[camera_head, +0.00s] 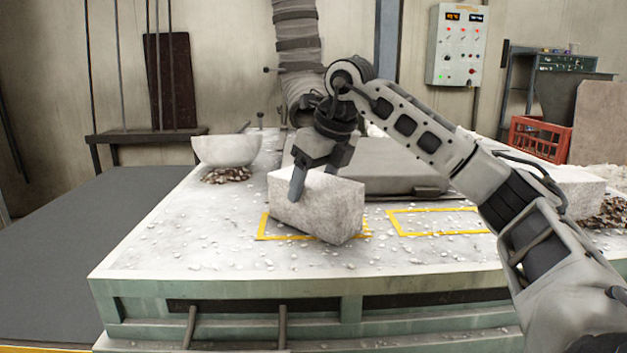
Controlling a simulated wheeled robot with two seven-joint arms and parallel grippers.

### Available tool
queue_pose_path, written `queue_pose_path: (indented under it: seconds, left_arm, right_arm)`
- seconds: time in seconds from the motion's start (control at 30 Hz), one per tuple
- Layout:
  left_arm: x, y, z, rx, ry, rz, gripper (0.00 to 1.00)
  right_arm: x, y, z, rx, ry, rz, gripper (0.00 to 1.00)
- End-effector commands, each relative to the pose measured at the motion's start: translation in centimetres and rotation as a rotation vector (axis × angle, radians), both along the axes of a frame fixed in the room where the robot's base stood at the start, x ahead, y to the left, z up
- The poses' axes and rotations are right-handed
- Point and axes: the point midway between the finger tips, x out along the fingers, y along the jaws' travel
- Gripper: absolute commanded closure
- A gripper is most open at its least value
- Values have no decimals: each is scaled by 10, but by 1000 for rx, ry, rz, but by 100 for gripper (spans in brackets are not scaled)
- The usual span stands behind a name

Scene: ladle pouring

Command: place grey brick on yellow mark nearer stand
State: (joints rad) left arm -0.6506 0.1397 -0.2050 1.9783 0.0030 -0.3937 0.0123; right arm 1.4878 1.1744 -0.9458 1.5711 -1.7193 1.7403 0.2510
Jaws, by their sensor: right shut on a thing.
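A pale grey brick (325,208) is in my right gripper (318,172), whose fingers are shut on its sides from above. The brick is over the left yellow mark (262,228) and hides most of it. The brick looks turned relative to the outline, and its near right corner reaches past the front line. I cannot tell whether its underside touches the table. The right yellow mark (437,209) is an empty outline beside it. My left gripper is not in view.
A white bowl (228,150) rests on dark pebbles (228,175) at the table's left. Another pale block (578,188) lies at the right, near more pebbles (608,213). A grey low box (395,168) is behind the marks. White crumbs litter the tabletop (180,235).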

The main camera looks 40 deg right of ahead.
Motion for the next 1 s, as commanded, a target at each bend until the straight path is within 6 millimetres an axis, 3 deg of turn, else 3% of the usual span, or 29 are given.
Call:
queue_pose_path:
  seconds: [0.23, 0.27, 0.3, 0.7, 1.0]
  left_arm:
    - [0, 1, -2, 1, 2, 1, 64]
    - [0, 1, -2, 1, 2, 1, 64]
    - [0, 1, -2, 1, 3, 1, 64]
    - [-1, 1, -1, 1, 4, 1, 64]
    - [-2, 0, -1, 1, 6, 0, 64]
  right_arm:
    - [0, 0, -1, 1, -7, 0, 84]
    - [0, 0, -2, 0, 0, 0, 24]
    - [0, 0, -2, 0, 0, 0, 13]
    - [-1, 0, 5, 0, -2, 0, 10]
    - [-23, -1, 60, 1, -6, 1, 10]
